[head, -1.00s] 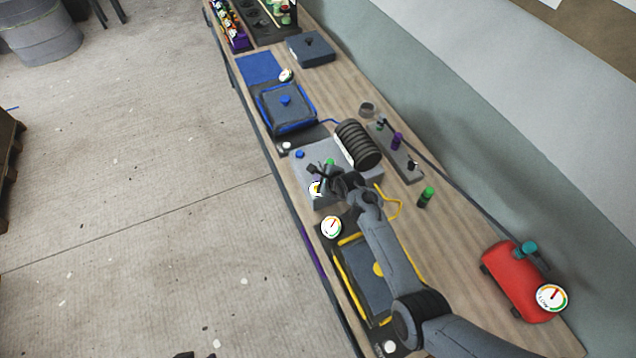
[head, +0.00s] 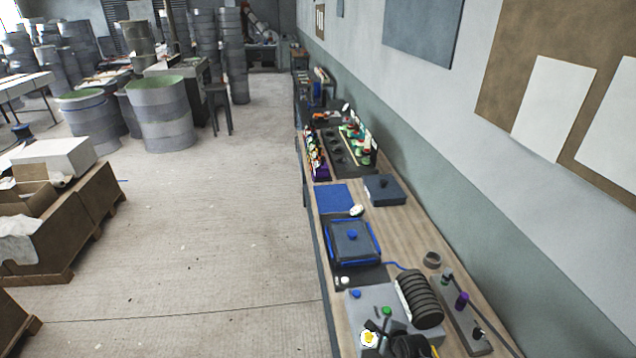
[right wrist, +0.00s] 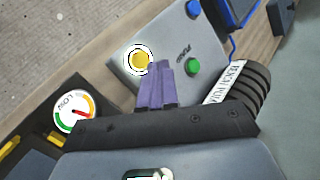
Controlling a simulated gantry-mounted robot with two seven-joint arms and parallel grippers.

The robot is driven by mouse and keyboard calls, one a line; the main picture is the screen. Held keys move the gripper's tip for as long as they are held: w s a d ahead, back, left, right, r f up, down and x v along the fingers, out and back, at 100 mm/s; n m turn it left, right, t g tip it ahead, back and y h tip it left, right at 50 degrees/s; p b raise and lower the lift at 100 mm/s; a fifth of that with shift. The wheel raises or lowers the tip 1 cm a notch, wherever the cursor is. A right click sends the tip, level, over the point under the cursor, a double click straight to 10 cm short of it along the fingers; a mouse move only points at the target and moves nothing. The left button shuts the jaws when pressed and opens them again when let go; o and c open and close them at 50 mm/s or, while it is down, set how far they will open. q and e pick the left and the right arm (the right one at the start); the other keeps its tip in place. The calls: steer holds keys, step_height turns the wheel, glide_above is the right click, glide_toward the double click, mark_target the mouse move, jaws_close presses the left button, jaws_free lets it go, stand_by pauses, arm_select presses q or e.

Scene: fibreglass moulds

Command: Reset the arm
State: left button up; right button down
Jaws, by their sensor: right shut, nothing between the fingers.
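My right gripper (right wrist: 155,88) shows in the right wrist view with its purple fingers together and nothing between them. It is over the grey box (right wrist: 130,60) with a yellow button (right wrist: 138,62), a green button (right wrist: 193,67) and a blue button (right wrist: 193,9). The fingertips appear beside the yellow button; I cannot tell whether they touch it. In the head view the same grey box (head: 372,299) is at the bottom, and my right gripper (head: 384,335) is only partly in frame there. My left gripper is not in view.
A ribbed black hose coil (head: 419,298) sits on the box. A blue-edged mould (head: 353,243), a dark lidded box (head: 384,189) and a blue sheet (head: 334,198) lie farther along the bench. A gauge (right wrist: 75,111) is beside the gripper. Open floor (head: 220,240) lies left.

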steer(key=s+r+n+g+p, duration=0.1)
steer(key=s+r+n, duration=0.3)
steer(key=s+n, duration=0.4)
steer(key=s+r+n+g+h+p, duration=0.1)
steer(key=s+r+n, duration=0.4)
steer(key=s, duration=1.2)
steer(key=s+r+n+g+p, duration=0.1)
steer(key=s+r+n, duration=0.4)
steer(key=s+n, duration=0.6)
steer(key=s+g, duration=0.1)
steer(key=s, duration=0.1)
steer(key=shift+s+r+g+h, duration=0.15)
steer(key=shift+s+g+h, duration=0.15)
steer(key=shift+g+h, duration=0.1)
steer(key=shift+d, duration=0.1)
